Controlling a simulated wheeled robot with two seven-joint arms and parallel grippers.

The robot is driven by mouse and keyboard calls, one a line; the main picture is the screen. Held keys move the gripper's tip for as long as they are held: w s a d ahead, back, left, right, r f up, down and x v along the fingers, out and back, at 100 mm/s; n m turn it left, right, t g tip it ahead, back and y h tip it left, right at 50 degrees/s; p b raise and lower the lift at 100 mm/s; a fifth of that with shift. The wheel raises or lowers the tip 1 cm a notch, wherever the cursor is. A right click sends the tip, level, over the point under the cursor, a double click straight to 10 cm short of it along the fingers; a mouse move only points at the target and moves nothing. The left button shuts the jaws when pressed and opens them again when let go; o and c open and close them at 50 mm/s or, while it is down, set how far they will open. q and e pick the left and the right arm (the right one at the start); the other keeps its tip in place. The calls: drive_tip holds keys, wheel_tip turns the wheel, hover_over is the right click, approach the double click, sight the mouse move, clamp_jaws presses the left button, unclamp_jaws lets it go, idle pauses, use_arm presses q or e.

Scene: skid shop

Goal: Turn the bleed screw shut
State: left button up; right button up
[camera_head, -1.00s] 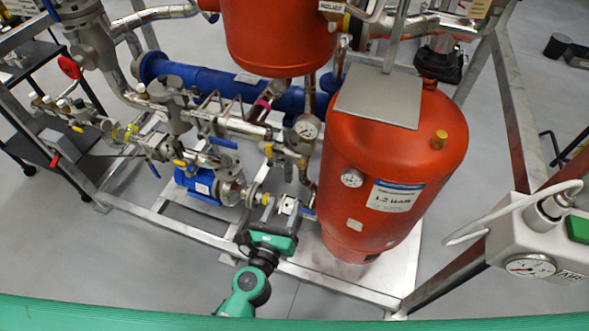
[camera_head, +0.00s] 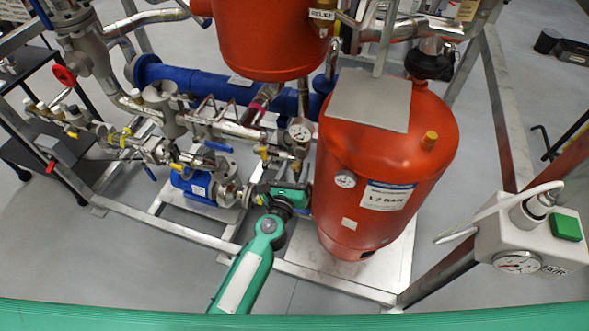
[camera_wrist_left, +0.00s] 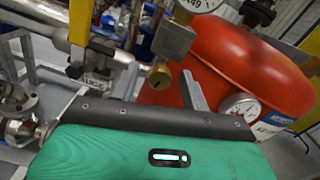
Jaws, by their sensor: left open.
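My left gripper (camera_head: 279,182) is in among the pipework, left of the large red tank. In the left wrist view the gripper (camera_wrist_left: 146,80) is open, its fingers spread apart. A brass cylindrical fitting (camera_wrist_left: 160,76) with a dark slot-like mark in its end shows between the fingers, beyond them and apart from them. It looks like the bleed screw, but I cannot be sure. It hangs below a block on the pipe under a round gauge (camera_wrist_left: 203,3). In the head view my arm hides the area directly around the fingers. My right gripper is not in view.
The red tank (camera_head: 385,170) stands close right of the gripper. A blue pump (camera_head: 195,186) and yellow-handled valves lie left. A dial gauge (camera_head: 300,130) is above. A box with a green button (camera_head: 530,240) is at right. Steel frame rails surround the skid.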

use_arm(q)
drive_tip(key=c, duration=1)
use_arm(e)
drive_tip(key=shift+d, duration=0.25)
